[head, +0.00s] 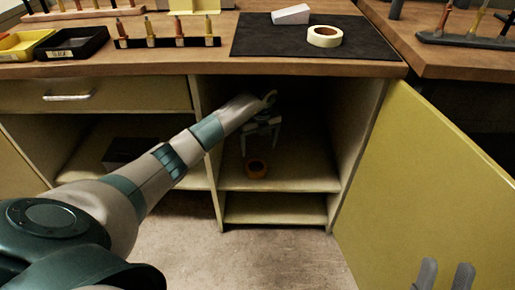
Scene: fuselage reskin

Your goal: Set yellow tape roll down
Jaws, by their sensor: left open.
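An amber-yellow tape roll (256,169) rests on the upper shelf (310,178) of the open cabinet, in shadow. My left arm reaches in from the left, and my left gripper (260,148) points down just above the roll. Its fingers are apart with nothing seen between them, and the roll appears clear of them. A pale yellow tape roll (325,36) lies flat on the dark mat on the worktop. My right gripper (446,276) shows only its two grey fingertips at the bottom right, apart and empty.
The open yellow door (430,180) stands right of the cabinet. The worktop edge (200,66) lies above my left arm. The dark mat (270,40) also holds a white block (291,14). A black tray (73,43) and a tool rack (168,42) stand left.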

